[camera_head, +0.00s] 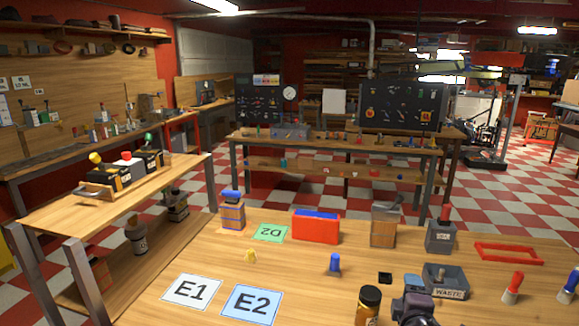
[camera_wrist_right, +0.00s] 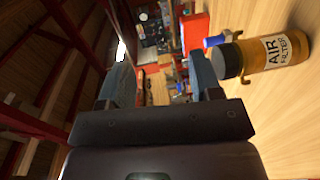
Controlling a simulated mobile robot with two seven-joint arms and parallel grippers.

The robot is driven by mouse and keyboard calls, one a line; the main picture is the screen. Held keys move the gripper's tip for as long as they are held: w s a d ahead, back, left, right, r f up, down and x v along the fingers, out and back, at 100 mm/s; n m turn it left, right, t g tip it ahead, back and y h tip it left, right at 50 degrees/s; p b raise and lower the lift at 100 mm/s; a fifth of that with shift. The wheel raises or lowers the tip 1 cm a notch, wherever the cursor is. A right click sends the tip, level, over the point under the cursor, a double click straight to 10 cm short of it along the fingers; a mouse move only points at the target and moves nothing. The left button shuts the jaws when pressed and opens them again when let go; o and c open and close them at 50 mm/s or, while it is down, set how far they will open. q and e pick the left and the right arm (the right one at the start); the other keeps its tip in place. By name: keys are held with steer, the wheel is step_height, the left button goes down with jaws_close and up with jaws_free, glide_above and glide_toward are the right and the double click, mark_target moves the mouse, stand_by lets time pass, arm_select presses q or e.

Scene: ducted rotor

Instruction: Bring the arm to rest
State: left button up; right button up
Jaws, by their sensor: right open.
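My right gripper (camera_head: 412,284) shows at the bottom of the head view, low over the near wooden table (camera_head: 300,270). In the right wrist view my right gripper (camera_wrist_right: 158,72) has its two blue-grey fingers apart, with nothing held between them. An amber bottle with a dark cap, labelled AIR FILTER (camera_wrist_right: 270,54), is to the right of the fingers and apart from them. In the head view this bottle (camera_head: 368,308) stands upright, left of my gripper. My left gripper is not in view.
White card E1 (camera_head: 192,290), blue card E2 (camera_head: 251,304) and green card D2 (camera_head: 270,232) lie to the left. A red-and-blue box (camera_head: 316,228) and an empty red frame (camera_head: 508,253) are farther back.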

arm_select(q)
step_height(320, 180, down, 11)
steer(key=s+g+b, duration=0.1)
steer(key=b, duration=0.7)
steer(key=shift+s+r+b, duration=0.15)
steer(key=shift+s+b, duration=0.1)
steer(key=shift+b, duration=0.1)
arm_select(e)
steer(key=s+f+m+g+y, duration=0.4)
steer(key=s+f+m, duration=1)
steer(key=s+f, duration=1.4)
steer(key=shift+s+a+g, duration=0.2)
steer(key=shift+s+g, duration=0.5)
steer(key=shift+s, duration=0.05)
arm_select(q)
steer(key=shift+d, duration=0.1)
